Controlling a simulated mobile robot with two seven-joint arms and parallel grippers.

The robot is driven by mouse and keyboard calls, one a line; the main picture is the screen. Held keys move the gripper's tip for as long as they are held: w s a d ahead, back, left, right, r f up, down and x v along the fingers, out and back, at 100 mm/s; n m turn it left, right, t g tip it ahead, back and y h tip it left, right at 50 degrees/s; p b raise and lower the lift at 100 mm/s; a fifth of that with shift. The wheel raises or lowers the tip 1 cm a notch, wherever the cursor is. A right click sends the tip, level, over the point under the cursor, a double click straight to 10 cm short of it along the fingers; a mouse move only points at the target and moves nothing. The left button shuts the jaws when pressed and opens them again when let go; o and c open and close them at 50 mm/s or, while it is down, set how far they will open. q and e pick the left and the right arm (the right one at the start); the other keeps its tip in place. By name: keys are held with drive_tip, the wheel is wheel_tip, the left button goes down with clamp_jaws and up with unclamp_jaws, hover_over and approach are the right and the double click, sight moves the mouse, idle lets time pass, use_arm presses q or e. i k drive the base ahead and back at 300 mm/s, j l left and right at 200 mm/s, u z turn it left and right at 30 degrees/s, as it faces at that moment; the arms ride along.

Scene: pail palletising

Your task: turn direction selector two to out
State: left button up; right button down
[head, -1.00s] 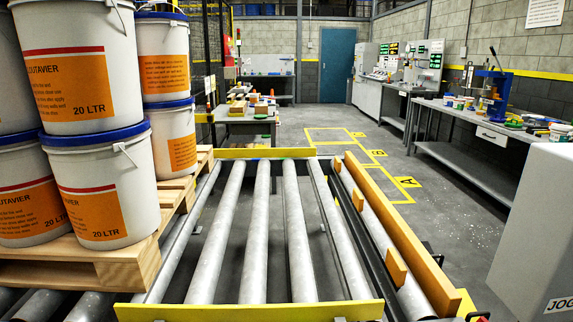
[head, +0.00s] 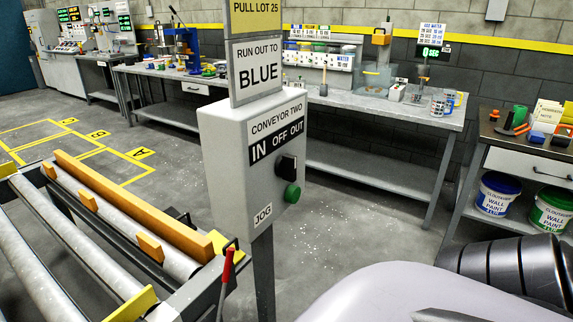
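The grey control box (head: 240,160) for conveyor two stands on a post, right of the roller conveyor. Its label (head: 276,140) reads "CONVEYOR TWO" and "IN OFF OUT". The black direction selector knob (head: 286,166) is on the box's front face, seen at an angle; I cannot tell which way it points. A green button (head: 292,193) is just below it, near the word "JOG". Neither gripper's fingers show. A dark ribbed part at the lower right looks like one of my arm links.
The roller conveyor (head: 60,250) has a wooden side rail and a red-handled lever (head: 226,268) near its end. Signs above the box read "PULL LOT 25" and "RUN OUT TO BLUE" (head: 258,64). Benches (head: 375,105) line the wall, with paint pails (head: 497,194) at right. Floor behind the box is clear.

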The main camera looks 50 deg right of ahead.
sight(285, 166)
drive_tip(key=z, duration=1.7)
